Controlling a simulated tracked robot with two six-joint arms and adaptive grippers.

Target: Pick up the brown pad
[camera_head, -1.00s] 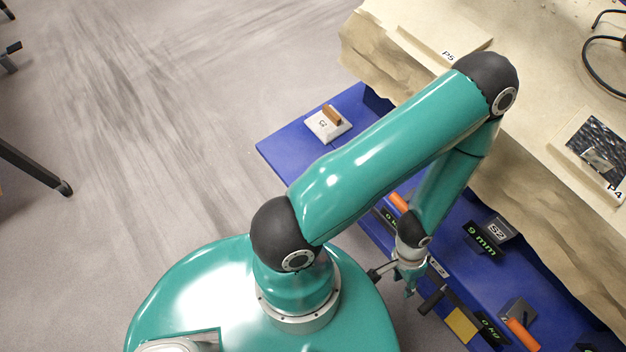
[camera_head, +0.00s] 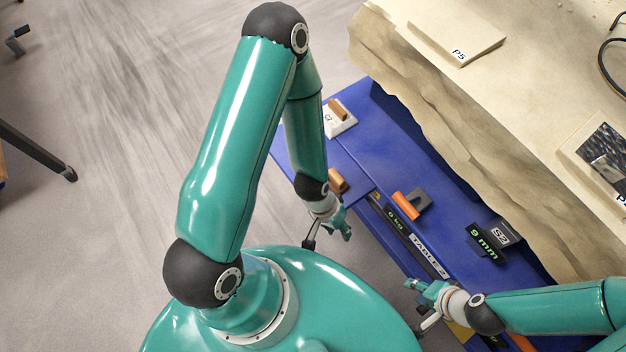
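A brown block (camera_head: 338,109) sits on a white base (camera_head: 347,124) at the far left end of the blue table. A second brown block (camera_head: 338,181) shows nearer, partly hidden behind my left wrist. I cannot tell which of these is the brown pad. My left gripper (camera_head: 345,229) hangs near the table's left front edge, just below the second brown block and apart from the first. Its fingers are small and I see nothing clearly held. My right gripper (camera_head: 414,285) is over the front edge further right, pointing left; its opening is unclear.
On the blue table (camera_head: 378,140) stand an orange block (camera_head: 406,206) with a dark holder, a black 9 mm display (camera_head: 484,243) and an S2 block (camera_head: 502,234). A rough stone slab (camera_head: 430,120) rises behind, bearing a P5 plate (camera_head: 456,40).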

